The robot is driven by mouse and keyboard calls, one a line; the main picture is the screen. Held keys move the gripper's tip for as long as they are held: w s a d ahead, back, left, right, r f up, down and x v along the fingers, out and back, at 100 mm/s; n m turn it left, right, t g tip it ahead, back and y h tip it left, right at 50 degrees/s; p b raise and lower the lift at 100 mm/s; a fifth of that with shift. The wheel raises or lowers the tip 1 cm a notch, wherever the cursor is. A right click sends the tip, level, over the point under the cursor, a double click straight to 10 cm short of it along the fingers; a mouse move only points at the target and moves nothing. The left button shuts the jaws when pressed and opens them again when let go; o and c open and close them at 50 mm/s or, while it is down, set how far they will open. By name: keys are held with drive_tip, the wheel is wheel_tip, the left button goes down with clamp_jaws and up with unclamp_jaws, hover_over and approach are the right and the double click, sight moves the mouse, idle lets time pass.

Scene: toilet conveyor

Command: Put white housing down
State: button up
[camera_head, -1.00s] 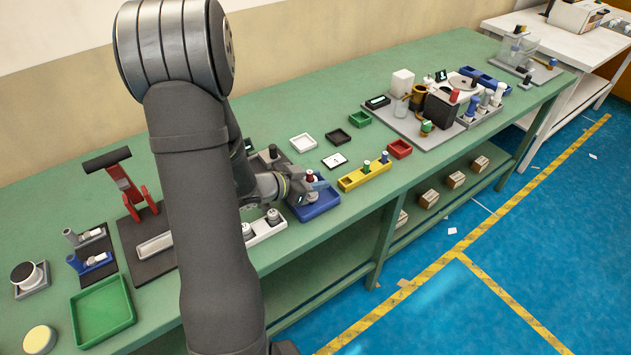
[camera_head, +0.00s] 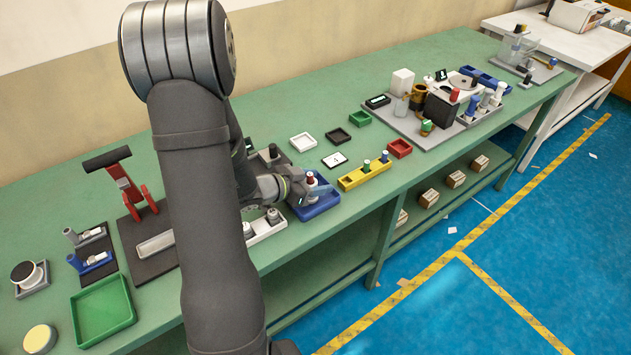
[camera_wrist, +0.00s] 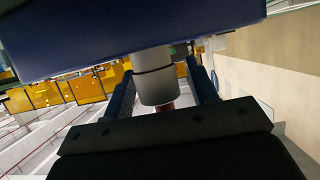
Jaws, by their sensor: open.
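The white housing (camera_wrist: 155,80) is a pale cylinder with a dark ring and a red end. In the wrist view it sits between the two fingers of my gripper (camera_wrist: 161,72), with a visible gap on the right side. Its far end meets a blue tray (camera_wrist: 120,30), which appears at the top of that view. In the head view the housing (camera_head: 312,181) is upright at the blue tray (camera_head: 322,206), partly hidden by my gripper (camera_head: 308,190). My gripper is open around it, low over the tray.
A white holder with metal parts (camera_head: 266,229) stands close on the left of the blue tray. A yellow rack (camera_head: 352,181) stands close on the right. A white card (camera_head: 334,160) and small white (camera_head: 303,141) and black (camera_head: 338,135) trays lie behind. The bench's front edge is near.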

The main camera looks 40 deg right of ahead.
drive_tip(key=v, duration=1.2)
drive_tip(key=x, duration=1.2)
drive_tip(key=shift+d, duration=0.15)
drive_tip(key=shift+r, duration=0.5)
drive_tip(key=shift+f, duration=0.1)
